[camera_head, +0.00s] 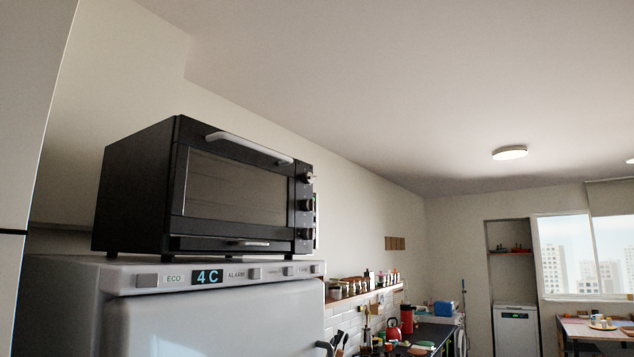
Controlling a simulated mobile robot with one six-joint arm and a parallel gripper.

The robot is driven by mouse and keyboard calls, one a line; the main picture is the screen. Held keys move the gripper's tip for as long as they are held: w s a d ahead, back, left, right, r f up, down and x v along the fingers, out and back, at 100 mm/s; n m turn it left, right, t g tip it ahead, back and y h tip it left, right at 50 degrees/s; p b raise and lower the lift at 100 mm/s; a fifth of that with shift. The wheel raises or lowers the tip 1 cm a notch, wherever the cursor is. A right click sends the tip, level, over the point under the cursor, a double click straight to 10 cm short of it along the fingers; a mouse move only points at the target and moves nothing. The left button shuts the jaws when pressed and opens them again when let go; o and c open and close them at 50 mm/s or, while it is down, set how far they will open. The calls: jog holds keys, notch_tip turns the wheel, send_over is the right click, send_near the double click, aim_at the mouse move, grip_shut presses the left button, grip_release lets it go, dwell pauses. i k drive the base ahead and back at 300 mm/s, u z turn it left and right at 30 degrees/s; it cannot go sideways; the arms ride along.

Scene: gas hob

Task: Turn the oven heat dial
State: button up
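A black countertop oven (140,190) stands on top of a grey fridge (215,310) at the left. Its glass door (235,188) looks shut, with a pale handle (248,147) along the top. Several dials run down the right side of its front: an upper dial (305,178), a middle dial (305,205) and a lower dial (305,234). Their markings are too small to read, so I cannot tell which is the heat dial. My gripper is not in view.
The fridge panel shows a "4 C" display (207,277) and small buttons. A shelf with several jars (350,287), a red kettle (393,329) and a counter (433,333) lie to the right. A table (590,329) stands by the window.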

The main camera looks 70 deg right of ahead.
aim_at(307, 177)
jog(key=u, duration=0.15)
jog(key=k, duration=0.45)
jog(key=z, duration=1.15)
